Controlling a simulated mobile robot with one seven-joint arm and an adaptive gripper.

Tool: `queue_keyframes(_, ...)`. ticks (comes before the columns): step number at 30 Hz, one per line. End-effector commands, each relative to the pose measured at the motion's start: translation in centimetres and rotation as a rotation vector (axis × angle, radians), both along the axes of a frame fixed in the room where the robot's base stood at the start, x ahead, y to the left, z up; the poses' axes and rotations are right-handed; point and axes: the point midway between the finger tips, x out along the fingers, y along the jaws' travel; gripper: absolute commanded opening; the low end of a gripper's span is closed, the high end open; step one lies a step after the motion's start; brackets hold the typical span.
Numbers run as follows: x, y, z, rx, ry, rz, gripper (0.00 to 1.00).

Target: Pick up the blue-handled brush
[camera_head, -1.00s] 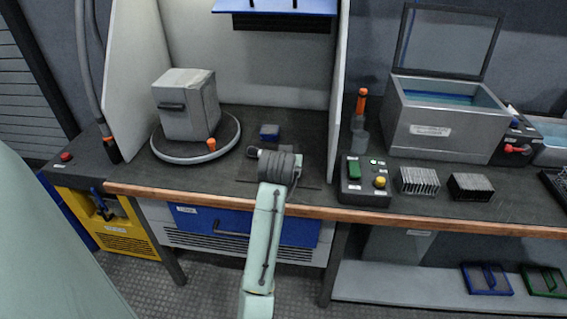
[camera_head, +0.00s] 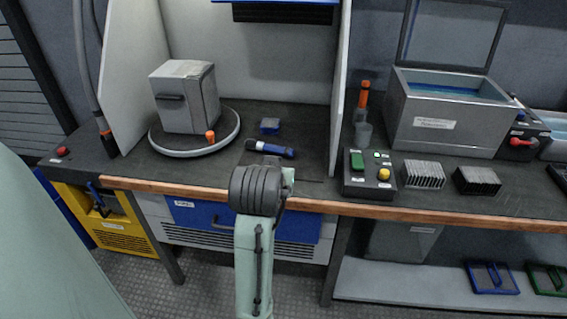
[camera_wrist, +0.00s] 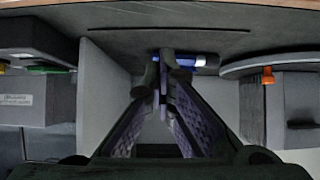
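The blue-handled brush (camera_head: 276,149) lies on the dark bench top near the front edge, its black head to the left and blue handle to the right. In the wrist view the blue handle (camera_wrist: 197,60) shows behind and beside my fingertips. In the head view my wrist hides most of the gripper, just in front of the brush.
A round turntable (camera_head: 163,148) with a grey box (camera_head: 186,98) stands to the left. A light partition wall (camera_head: 339,95) and a control box with buttons (camera_head: 369,184) stand to the right.

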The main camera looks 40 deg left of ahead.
Motion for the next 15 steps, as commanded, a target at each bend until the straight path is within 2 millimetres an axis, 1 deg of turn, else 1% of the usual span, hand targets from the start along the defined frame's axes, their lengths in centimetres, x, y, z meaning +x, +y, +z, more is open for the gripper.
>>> queue_keyframes(1, -0.7, -0.3, 0.0, 0.001, -0.002, 0.001, 0.0)
queue_keyframes(6, -1.9, -1.0, 0.2, -0.001, 0.0, 0.001, 0.0)
queue_keyframes(15, -2.1, -1.1, 0.2, 0.0, 0.0, 0.0, 0.0)
